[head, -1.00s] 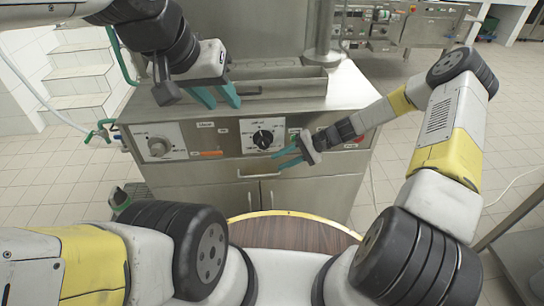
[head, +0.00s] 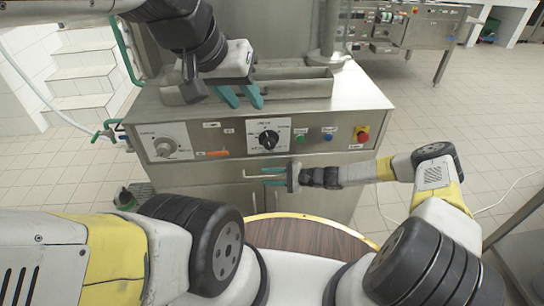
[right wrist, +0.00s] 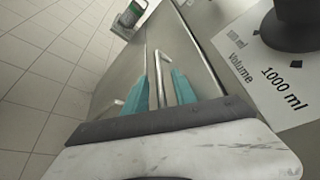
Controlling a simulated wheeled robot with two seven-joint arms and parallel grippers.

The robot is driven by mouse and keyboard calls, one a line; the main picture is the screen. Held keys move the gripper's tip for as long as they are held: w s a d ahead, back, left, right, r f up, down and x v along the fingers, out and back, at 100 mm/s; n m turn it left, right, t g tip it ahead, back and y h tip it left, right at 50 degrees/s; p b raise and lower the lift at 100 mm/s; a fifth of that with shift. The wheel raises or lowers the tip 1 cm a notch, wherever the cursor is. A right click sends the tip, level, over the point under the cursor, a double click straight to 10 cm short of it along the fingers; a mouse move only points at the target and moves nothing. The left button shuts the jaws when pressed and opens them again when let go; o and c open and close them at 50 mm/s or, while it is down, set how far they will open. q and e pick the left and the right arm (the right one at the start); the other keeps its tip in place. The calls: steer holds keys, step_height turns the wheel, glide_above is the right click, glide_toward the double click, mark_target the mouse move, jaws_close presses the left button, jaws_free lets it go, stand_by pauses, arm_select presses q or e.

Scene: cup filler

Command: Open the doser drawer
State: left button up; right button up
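The doser drawer (head: 215,174) is the steel front panel under the control row of the machine; it looks shut. Its bar handle (head: 250,177) shows in the head view, and the handle is also in the right wrist view (right wrist: 161,78). My right gripper (head: 272,176) is at the handle with its teal fingers apart, one on each side of the bar. In the right wrist view gaps show between the fingers and the bar. My left gripper (head: 241,97) is open and empty above the machine's top, in front of the trough.
The control row has a volume dial (head: 268,136), a second dial (head: 165,147), coloured buttons and a red emergency knob (head: 361,134). Open tiled floor (head: 450,130) lies to the right.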

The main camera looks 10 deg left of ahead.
steer(key=shift+x, duration=0.8)
jaws_close()
stand_by(0.9)
